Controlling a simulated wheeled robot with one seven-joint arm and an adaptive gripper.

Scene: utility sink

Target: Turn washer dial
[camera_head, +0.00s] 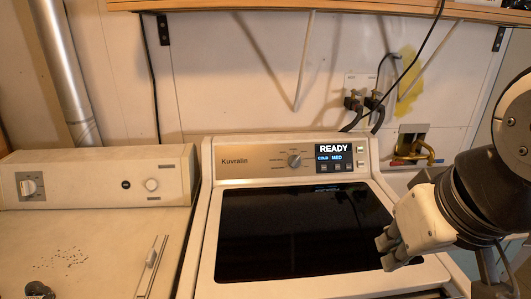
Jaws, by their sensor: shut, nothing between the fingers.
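The washer (207,240) is a white top-loader with a dark glass lid, in the middle of the head view. Its dial (294,160) is a small grey round knob on the back panel, left of the lit display (335,158). The display reads READY, COLD and MED. Small labels surround the dial, too small to read. My gripper (386,250) is shut and empty. It is over the right part of the washer top, to the right of and nearer than the dial, clearly apart from it. The dial is unobstructed.
A second machine (95,235) with two knobs on its panel stands at the left. Hoses and taps (363,103) are on the wall behind the washer. A wooden shelf (330,7) runs above.

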